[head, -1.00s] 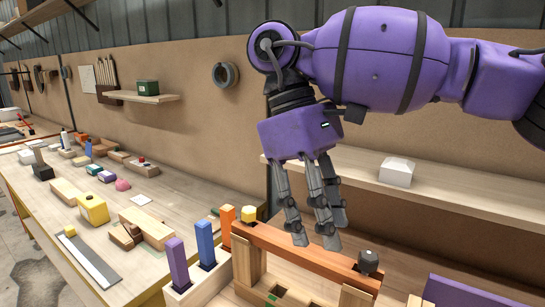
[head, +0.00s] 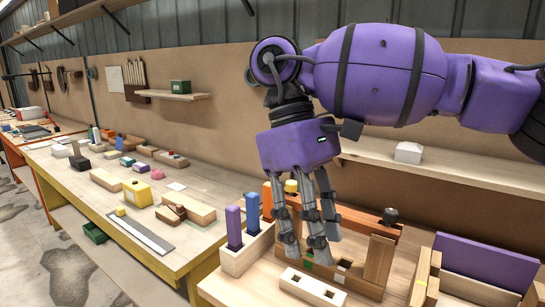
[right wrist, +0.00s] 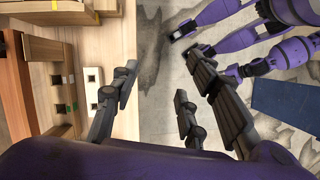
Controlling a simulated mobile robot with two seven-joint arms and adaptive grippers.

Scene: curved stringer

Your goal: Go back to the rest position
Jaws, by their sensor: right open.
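My right gripper (head: 306,248) points down with its dark fingers apart and nothing between them. In the head view it hangs in front of the wooden frame with the orange-brown bar (head: 352,219), overlapping part of it. Contact cannot be told. In the right wrist view the open fingers (right wrist: 158,92) show over the bench edge and the floor. My left gripper cannot be made out.
A pale block with two square holes (head: 312,288) lies just below the fingertips. A holder (head: 240,262) with purple, blue and orange blocks stands to the left. A purple panel (head: 487,263) is at right. A shelf (head: 460,172) runs behind.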

